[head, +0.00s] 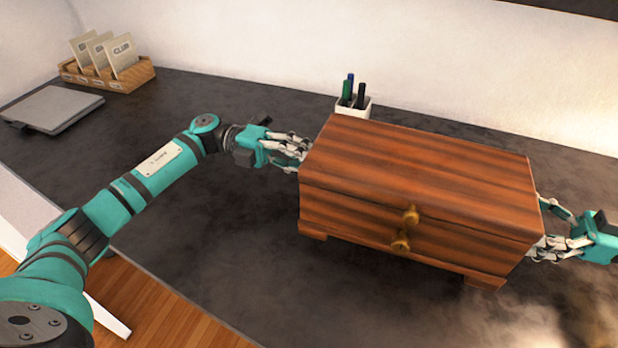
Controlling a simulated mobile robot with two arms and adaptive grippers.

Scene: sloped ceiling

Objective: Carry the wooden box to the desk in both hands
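The wooden box (420,168) is reddish brown and striped, with two drawers, brass knobs and short feet. It is at the right of centre in the head view, over the dark desk (215,260), roughly level. I cannot tell for sure whether its feet touch the desktop. My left gripper (295,152) is at the box's left end, with its fingers against or very close to that side. My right gripper (543,230) is at the right end, its fingers partly hidden behind the box. Whether the fingers press on the box is not clear.
A white pen cup (354,106) with several markers stands just behind the box, near the wall. A wooden card holder (107,77) and a grey flat device (52,108) are at the far left. The desktop left and front of the box is clear.

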